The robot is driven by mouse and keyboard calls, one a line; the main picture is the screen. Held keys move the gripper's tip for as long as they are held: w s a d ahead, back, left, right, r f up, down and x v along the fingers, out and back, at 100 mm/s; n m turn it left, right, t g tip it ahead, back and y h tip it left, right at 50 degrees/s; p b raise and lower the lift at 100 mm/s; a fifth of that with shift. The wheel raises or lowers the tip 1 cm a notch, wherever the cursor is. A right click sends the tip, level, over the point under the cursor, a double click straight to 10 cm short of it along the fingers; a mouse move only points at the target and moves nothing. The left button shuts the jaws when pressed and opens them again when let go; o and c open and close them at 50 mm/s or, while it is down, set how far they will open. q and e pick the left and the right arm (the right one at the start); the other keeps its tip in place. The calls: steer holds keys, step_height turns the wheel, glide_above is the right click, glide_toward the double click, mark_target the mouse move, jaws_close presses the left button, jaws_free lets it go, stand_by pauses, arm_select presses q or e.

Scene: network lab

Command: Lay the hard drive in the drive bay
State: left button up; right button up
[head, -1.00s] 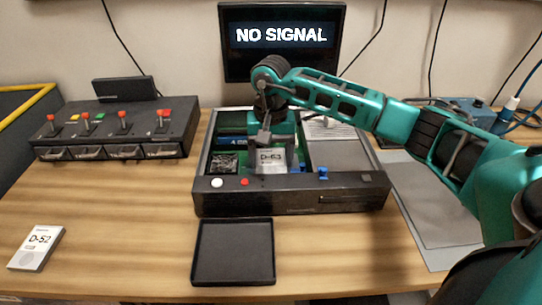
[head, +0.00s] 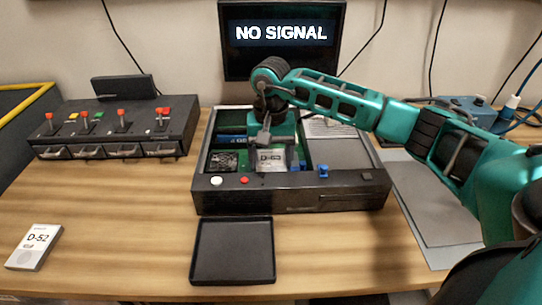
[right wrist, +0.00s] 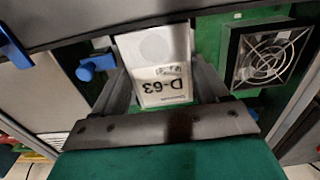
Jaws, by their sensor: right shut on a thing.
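A pale hard drive labelled D-63 (head: 269,160) is inside the open dark case (head: 290,192), near its middle. My right gripper (head: 271,145) reaches down from above and is shut on this drive. In the right wrist view the drive (right wrist: 160,64) sits between the two fingers, its label upside down, over a green board. The drive bay cannot be made out clearly behind the drive and gripper, and I cannot tell whether the drive touches the floor of the case. A second drive labelled D-52 (head: 36,246) lies on the table at the left. My left gripper is out of view.
An empty black tray (head: 233,279) lies in front of the case. A fan (head: 223,161) and blue latches (head: 323,172) are close to the held drive. A switch box (head: 115,131) stands at the back left, a grey mat (head: 435,215) at the right. The front left table is mostly clear.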

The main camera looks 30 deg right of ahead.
steer(key=o, duration=1.2)
steer(key=shift+r+p, duration=2.7)
steer(key=shift+r, duration=1.35)
